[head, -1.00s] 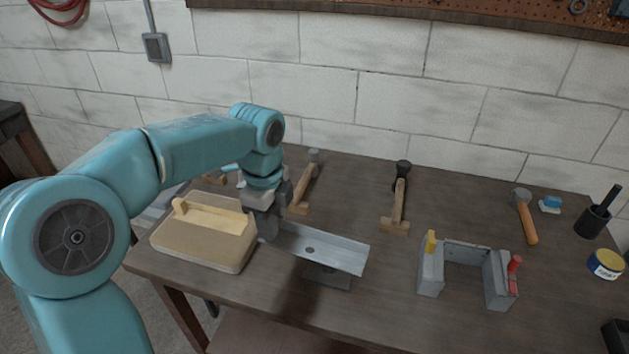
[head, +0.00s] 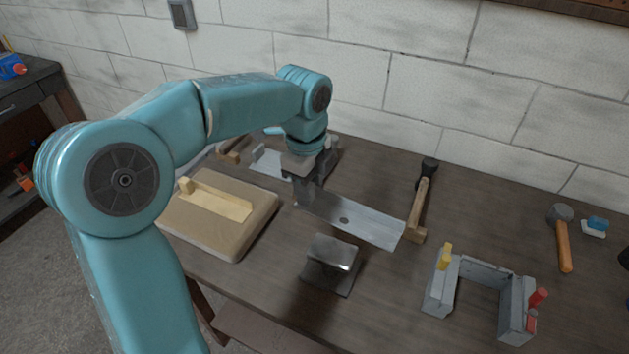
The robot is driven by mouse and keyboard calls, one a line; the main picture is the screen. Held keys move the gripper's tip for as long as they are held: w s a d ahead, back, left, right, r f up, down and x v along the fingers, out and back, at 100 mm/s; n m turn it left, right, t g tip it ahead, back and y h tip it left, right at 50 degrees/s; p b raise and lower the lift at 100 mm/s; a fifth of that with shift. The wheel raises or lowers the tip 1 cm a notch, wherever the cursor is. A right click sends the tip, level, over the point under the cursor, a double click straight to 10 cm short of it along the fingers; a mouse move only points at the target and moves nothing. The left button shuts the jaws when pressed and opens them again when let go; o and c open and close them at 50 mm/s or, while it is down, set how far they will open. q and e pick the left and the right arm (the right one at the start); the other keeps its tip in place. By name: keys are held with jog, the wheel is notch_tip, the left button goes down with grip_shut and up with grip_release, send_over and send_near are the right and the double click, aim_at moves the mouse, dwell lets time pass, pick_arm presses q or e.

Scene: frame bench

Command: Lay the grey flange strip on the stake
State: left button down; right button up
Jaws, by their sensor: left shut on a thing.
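The grey flange strip (head: 368,224) is a long flat metal piece with a dark hole and a folded edge. My left gripper (head: 303,194) is shut on its left end, and the strip reaches out to the right. The stake (head: 331,257) is a small grey metal block with a smooth top on a base, on the bench nearer to me than the strip. In the picture the strip lies beyond the stake, apart from it. I cannot tell how high the strip is above the bench. My right gripper is not in view.
A tan block with a pale wooden piece (head: 222,212) sits left of the stake. A grey U-shaped frame with yellow and red handles (head: 515,310) stands at the right. A hammer (head: 564,240) lies beyond it.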

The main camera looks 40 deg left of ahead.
pick_arm(q)
jog(key=shift+s+a, duration=0.15)
jog(key=shift+s+r, duration=0.2)
jog(key=shift+s, duration=0.15)
jog(key=shift+w+d+f, duration=0.2)
jog(key=shift+w+f, duration=0.05)
jog(key=shift+f, duration=0.1)
notch_tip(320, 180, down, 6)
jog(key=b, duration=0.5)
jog(key=shift+a+f, duration=0.15)
jog(key=shift+f, duration=0.05)
jog(key=shift+s+f, duration=0.1)
jog(key=shift+s, duration=0.05)
jog(key=shift+f, duration=0.1)
